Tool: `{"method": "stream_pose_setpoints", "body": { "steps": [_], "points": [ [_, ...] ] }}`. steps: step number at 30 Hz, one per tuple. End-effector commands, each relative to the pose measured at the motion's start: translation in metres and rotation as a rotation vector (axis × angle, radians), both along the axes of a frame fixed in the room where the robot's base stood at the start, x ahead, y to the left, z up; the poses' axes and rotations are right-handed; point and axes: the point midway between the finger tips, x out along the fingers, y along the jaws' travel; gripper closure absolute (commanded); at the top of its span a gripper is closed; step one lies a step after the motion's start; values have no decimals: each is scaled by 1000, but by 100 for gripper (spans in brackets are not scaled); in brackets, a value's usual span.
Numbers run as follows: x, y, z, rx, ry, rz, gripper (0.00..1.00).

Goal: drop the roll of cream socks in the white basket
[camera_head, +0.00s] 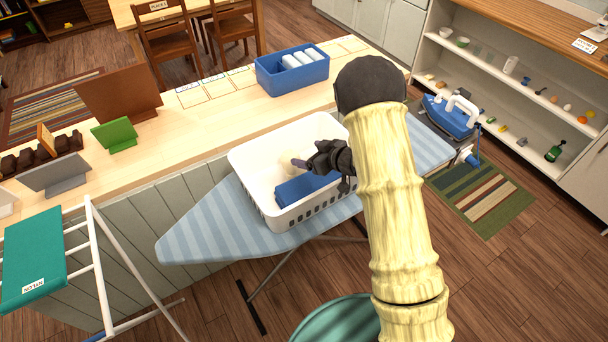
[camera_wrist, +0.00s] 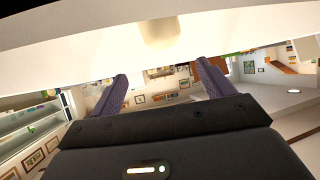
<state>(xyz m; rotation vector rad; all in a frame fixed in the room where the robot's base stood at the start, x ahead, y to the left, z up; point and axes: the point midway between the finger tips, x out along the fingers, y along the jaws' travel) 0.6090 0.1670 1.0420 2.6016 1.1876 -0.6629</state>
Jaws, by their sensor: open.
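The white basket (camera_head: 247,165) stands on the blue-striped ironing board, with a folded blue cloth (camera_head: 297,190) inside. My gripper (camera_head: 303,162) is over the inside of the basket, its dark fingers pointing left. In the wrist view my gripper (camera_wrist: 165,80) has its two purple-grey fingers apart, with nothing between them. A cream roll (camera_wrist: 160,30), apparently the socks, shows beyond the fingertips against the white basket (camera_wrist: 80,45). In the head view a faint cream shape lies inside the basket by the fingertips, partly hidden by them.
The ironing board (camera_head: 195,235) stands against a wooden counter (camera_head: 205,115). A blue bin (camera_head: 270,78) with white rolls is on the counter behind the basket. A blue iron (camera_head: 450,113) stands at the board's right end. A white drying rack (camera_head: 98,262) is at the left.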

Motion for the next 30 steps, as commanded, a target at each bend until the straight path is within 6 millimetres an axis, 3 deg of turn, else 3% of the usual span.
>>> {"method": "stream_pose_setpoints", "body": {
  "steps": [11, 30],
  "points": [
    [-10, -13, 8, 0, -1, -3, 19],
    [-77, -91, 65, 0, -3, -5, 19]
  ]
}}
